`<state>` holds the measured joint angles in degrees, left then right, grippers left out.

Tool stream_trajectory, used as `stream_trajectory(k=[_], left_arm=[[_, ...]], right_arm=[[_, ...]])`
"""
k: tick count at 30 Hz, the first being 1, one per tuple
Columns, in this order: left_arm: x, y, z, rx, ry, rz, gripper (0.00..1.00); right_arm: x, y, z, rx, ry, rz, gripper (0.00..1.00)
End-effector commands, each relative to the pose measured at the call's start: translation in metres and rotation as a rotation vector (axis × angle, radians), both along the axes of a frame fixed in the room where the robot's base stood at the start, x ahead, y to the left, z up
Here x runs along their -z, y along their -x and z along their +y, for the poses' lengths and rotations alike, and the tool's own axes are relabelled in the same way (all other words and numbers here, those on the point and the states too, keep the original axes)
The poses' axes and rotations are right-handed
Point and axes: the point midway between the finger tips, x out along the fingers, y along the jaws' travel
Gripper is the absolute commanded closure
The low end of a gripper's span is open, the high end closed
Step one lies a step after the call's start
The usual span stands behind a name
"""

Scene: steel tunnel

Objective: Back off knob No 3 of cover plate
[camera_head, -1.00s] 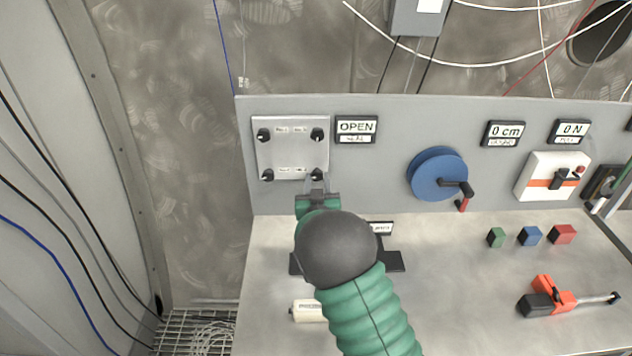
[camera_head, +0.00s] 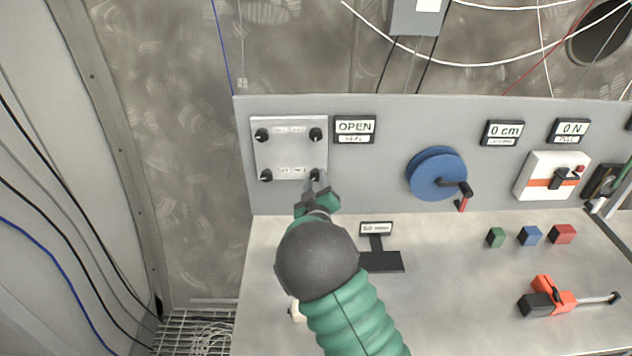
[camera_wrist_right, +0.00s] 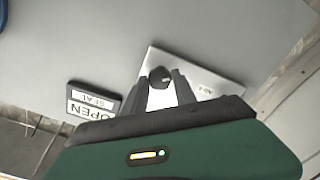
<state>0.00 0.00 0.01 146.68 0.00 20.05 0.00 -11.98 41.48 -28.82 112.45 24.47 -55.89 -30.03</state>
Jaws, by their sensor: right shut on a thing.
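The cover plate (camera_head: 290,152) is a pale square plate on the grey upright panel, with a dark knob near each corner. My right gripper (camera_head: 318,177) is at the lower right knob (camera_head: 315,175), its fingers shut on it. In the right wrist view this knob (camera_wrist_right: 160,77) sits between the two fingertips (camera_wrist_right: 161,85), with the plate behind. The small labels on the plate are too blurred to tell the knob's number surely. The upper right knob (camera_head: 315,134), upper left knob (camera_head: 262,135) and lower left knob (camera_head: 266,175) are free. My left gripper is out of view.
An OPEN/SEAL sign (camera_head: 355,130) is right of the plate. Farther right is a blue crank wheel (camera_head: 437,174). A black stand (camera_head: 381,261) is on the bench beside my right arm. Small coloured blocks (camera_head: 530,236) and an orange tool (camera_head: 555,297) lie to the right.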

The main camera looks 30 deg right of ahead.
Motion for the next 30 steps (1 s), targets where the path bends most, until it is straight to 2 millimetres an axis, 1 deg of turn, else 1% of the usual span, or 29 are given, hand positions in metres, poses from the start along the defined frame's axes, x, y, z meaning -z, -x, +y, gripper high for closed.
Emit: stream_trajectory(k=[1,21,30], left_arm=[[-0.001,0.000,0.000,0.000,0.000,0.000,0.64],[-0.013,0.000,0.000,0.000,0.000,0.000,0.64],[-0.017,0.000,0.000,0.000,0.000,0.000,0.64]], right_arm=[[0.002,0.000,0.002,-0.003,0.035,0.029,1.00],[0.005,-0.001,0.005,-0.009,0.576,0.364,1.00],[0.008,-0.001,0.005,-0.011,0.766,0.482,1.00]])
